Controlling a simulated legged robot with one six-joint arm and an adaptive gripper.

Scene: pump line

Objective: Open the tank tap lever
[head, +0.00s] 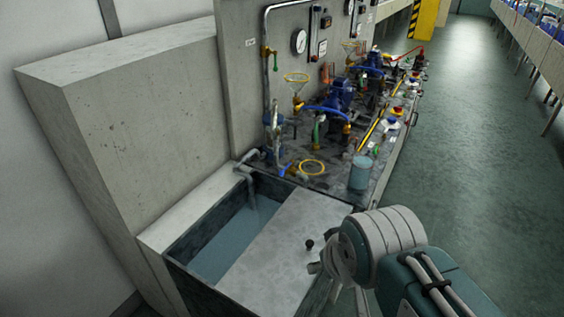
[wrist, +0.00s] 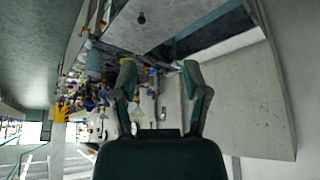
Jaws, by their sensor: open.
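The open tank (head: 208,238) stands at the lower middle of the head view with water in it, partly covered by a grey lid (head: 275,245). A metal tap spout (head: 248,170) reaches over its far edge. A small blue handle (head: 284,170) shows just right of the spout; I cannot tell for sure whether it is the tank tap lever. My gripper (wrist: 160,82) is open and empty in the wrist view, its two fingers apart. In the head view it is near the lid's right side, well short of the tap and partly hidden by my wrist.
A dark knob (head: 309,244) sits on the lid near my gripper. A concrete wall (head: 150,120) stands left. The green floor (head: 460,160) at right is clear.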

